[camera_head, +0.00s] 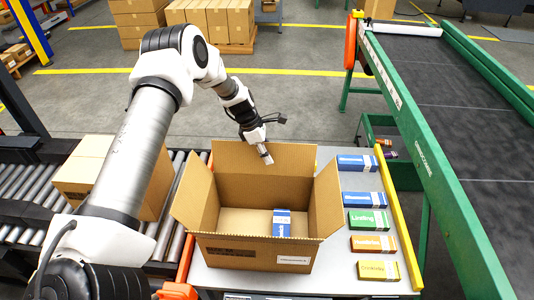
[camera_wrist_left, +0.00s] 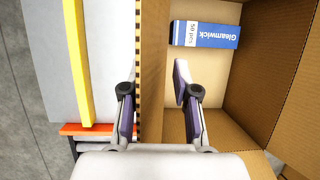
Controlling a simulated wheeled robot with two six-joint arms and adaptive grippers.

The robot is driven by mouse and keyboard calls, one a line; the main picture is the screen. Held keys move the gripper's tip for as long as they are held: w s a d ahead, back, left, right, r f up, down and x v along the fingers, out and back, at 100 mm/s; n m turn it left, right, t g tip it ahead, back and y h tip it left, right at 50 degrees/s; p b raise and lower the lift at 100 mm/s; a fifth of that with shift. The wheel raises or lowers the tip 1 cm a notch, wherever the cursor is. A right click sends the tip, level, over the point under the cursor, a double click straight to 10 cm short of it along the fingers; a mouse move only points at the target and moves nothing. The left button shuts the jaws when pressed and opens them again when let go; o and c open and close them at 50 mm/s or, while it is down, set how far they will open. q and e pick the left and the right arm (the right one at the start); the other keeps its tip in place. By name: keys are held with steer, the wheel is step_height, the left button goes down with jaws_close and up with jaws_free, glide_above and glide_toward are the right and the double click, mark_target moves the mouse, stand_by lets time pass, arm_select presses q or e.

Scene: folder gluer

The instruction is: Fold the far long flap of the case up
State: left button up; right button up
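The open brown case (camera_head: 258,252) stands on the light table. Its far long flap (camera_head: 235,158) stands up at the back, roughly upright. The left and right flaps stand up and flare outward. A blue-and-white Gleamwick box (camera_head: 282,224) lies inside; it also shows in the left wrist view (camera_wrist_left: 206,34). My left gripper (camera_head: 266,156) reaches down from behind at the far flap's top edge. In the left wrist view my left gripper (camera_wrist_left: 154,86) is open, with one finger on each side of the flap (camera_wrist_left: 152,60). Whether either finger touches it is unclear. My right gripper is not in view.
Several small boxes, including a green one (camera_head: 368,221), line the table right of the case. A yellow rail (camera_head: 398,220) edges the table there. A green-framed belt conveyor (camera_head: 450,110) stands at right. Another carton (camera_head: 85,172) sits on rollers at left.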

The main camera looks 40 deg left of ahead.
arm_select(q)
steer(key=shift+s+a+r+p, duration=0.1)
steer(key=shift+a+r+p, duration=0.1)
steer(key=shift+r+p, duration=0.45)
steer(key=shift+p+v, duration=0.8)
steer(key=shift+v, duration=0.25)
steer(key=shift+w+a+r+p, duration=0.1)
steer(key=shift+a+r+p, duration=0.4)
steer(key=shift+r+p, duration=0.3)
steer(key=shift+w+a+r+p, duration=0.1)
steer(key=shift+a+r+p, duration=0.5)
steer(key=shift+r, duration=0.3)
steer(key=shift+a+r+p, duration=0.4)
steer(key=shift+r+p, duration=0.4)
steer(key=shift+r, duration=0.05)
steer(key=v, duration=1.2)
